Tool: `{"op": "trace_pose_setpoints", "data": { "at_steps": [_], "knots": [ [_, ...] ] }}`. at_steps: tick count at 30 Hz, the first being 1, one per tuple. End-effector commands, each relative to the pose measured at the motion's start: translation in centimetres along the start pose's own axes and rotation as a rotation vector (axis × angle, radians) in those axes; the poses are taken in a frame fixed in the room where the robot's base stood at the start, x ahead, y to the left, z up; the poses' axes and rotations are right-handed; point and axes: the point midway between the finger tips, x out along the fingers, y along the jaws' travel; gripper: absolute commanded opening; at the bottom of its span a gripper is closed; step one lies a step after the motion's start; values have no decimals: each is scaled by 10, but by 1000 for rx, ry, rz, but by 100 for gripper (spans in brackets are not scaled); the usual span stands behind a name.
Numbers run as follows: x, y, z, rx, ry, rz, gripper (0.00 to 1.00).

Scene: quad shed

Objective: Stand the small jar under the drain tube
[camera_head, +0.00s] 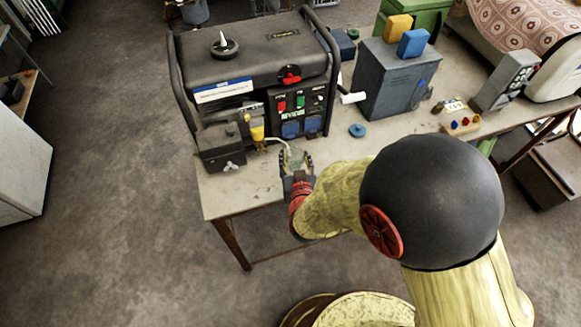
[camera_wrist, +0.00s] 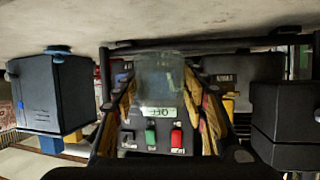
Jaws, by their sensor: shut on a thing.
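The small jar (camera_head: 293,158) is clear glass and stands at the front of the bench by the generator (camera_head: 250,80). My gripper (camera_head: 297,163) is shut around it, one finger on each side. In the wrist view, which looks upside down, the clear jar (camera_wrist: 160,75) shows between the fingers of my gripper (camera_wrist: 160,95). The pale drain tube (camera_head: 278,139) runs from beside a yellow part (camera_head: 256,130) on the generator and its end curves down at the jar. I cannot tell whether the tube end is over the jar's mouth. The jar's base is hidden.
A grey box (camera_head: 385,85) with yellow and blue blocks on top stands right of the generator. A small blue disc (camera_head: 357,130) lies on the bench (camera_head: 240,195). A black box (camera_head: 220,147) sits left of the tube. The bench's front-left corner is clear.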

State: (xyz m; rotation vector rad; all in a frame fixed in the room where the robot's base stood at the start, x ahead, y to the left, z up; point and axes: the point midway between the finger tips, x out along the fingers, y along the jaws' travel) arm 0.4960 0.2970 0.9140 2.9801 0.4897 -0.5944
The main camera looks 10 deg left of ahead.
Motion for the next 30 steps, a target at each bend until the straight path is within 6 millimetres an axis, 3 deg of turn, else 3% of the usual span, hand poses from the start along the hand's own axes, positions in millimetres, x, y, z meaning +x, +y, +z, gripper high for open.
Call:
{"op": "trace_pose_setpoints", "data": {
  "at_steps": [3, 10, 16, 29, 30],
  "knots": [
    [14, -6, 10, 0, 0, -1, 16],
    [25, -12, 16, 0, 0, -1, 16],
    [36, -11, 43, -1, -1, 0, 16],
    [38, -11, 48, 0, 1, 0, 16],
    [37, -11, 47, 0, 0, 0, 45]
  ]
}}
